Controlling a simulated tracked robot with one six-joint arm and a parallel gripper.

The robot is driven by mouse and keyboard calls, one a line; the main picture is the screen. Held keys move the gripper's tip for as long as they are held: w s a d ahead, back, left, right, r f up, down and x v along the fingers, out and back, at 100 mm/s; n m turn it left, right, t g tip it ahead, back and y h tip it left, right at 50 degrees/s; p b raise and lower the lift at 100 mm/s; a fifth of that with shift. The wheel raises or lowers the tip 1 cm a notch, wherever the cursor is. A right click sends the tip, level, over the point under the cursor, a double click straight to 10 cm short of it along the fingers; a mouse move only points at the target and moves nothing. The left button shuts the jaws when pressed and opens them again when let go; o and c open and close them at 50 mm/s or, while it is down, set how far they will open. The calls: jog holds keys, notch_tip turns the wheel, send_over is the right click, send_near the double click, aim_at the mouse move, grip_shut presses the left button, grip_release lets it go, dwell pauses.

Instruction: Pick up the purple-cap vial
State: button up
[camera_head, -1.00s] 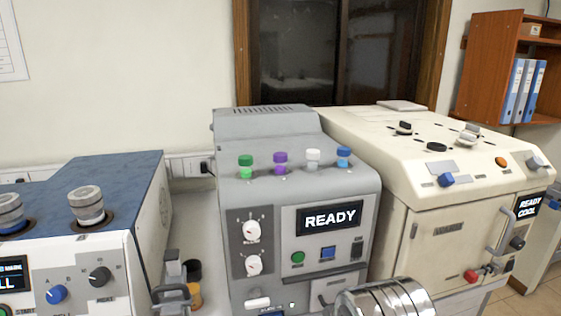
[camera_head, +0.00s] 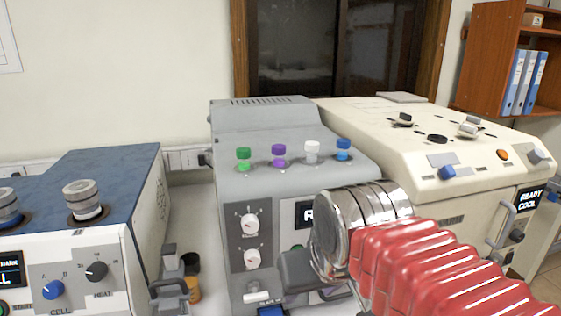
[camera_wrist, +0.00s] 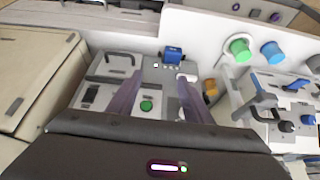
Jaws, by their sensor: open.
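The purple-cap vial (camera_head: 279,155) stands upright in the sloped top of the grey machine in the head view, second from the left in a row. A green-cap vial (camera_head: 243,158) is to its left, and a white-cap vial (camera_head: 312,151) and a blue-cap vial (camera_head: 343,149) are to its right. In the wrist view my gripper (camera_wrist: 160,80) is open, its two fingers apart with nothing between them. In the head view my arm is in front of the machine's lower right, below and apart from the vials. I cannot make out the purple-cap vial in the wrist view.
The grey machine (camera_head: 235,205) stands between a blue-topped machine (camera_head: 115,165) on the left and a cream machine (camera_head: 385,130) on the right. My arm covers part of its display and lower front. The space above the vials is clear.

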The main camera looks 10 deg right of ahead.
jog(key=m, duration=0.2)
send_near(279, 147)
jog(key=v, duration=0.2)
jog(key=shift+w+a+r+g+h, duration=0.15)
jog(key=shift+a+r+g+h, duration=0.3)
jog(key=shift+r, duration=0.2)
jog(key=shift+f, duration=0.1)
jog(key=shift+x, duration=4.25)
jog(key=shift+w+x, duration=0.2)
jog(key=shift+x, duration=2.35)
jog(key=shift+c, duration=0.3)
